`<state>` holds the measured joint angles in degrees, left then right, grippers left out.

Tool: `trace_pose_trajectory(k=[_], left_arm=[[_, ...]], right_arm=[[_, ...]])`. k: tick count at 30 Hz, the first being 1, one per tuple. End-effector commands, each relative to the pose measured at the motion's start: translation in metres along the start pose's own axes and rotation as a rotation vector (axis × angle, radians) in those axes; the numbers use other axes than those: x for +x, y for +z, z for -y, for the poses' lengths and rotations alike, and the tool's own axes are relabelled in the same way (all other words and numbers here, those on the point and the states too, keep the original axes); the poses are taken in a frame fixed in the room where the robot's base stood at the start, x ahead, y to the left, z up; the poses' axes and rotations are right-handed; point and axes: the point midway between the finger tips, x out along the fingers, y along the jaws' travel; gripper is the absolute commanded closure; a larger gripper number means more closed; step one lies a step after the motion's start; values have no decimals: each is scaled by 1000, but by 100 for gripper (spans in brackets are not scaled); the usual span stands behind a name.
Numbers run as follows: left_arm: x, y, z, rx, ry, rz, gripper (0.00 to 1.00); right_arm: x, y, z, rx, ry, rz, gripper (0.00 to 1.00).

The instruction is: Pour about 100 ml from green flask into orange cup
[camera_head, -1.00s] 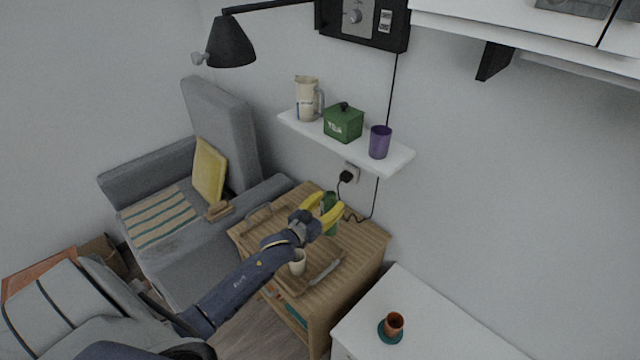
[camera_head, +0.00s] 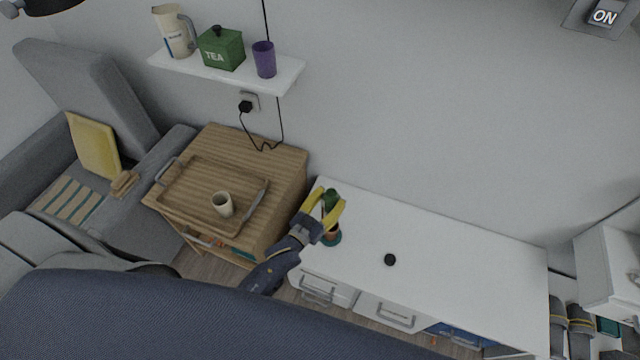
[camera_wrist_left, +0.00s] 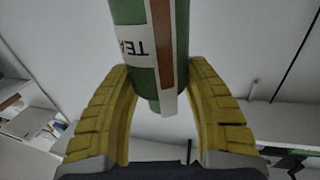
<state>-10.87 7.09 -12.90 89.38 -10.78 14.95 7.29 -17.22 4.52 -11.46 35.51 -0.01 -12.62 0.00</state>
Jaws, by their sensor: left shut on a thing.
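My left gripper (camera_head: 331,207) has yellow fingers and is shut on the green flask (camera_head: 331,196). In the left wrist view the flask (camera_wrist_left: 143,45) sits between both fingers (camera_wrist_left: 165,100), with a white label whose letters appear inverted. The orange cup (camera_head: 331,230) stands on a green coaster (camera_head: 333,241) at the left end of the white cabinet top. The gripper and flask appear over the cup and partly hide it. I cannot tell the flask's exact tilt or its height above the cup. My right gripper is not in view.
A small black round thing (camera_head: 390,260) lies on the white cabinet top (camera_head: 450,255), which is otherwise clear to the right. A wooden table left of it bears a tray (camera_head: 190,187) with a cream cup (camera_head: 222,204). A shelf (camera_head: 285,82) hangs above.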

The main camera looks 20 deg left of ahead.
Motion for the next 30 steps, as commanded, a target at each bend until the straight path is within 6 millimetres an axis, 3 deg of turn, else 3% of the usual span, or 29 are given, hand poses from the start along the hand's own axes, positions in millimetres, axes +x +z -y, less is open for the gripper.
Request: trace_pose_trajectory(k=[7,20,30], left_arm=[[-4,4,-16,-3,10,-5,97],[-5,4,-16,-5,10,-6,97],[-5,22,-18,-117,10,39,97]], right_arm=[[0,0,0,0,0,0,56],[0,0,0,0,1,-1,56],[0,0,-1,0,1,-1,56]])
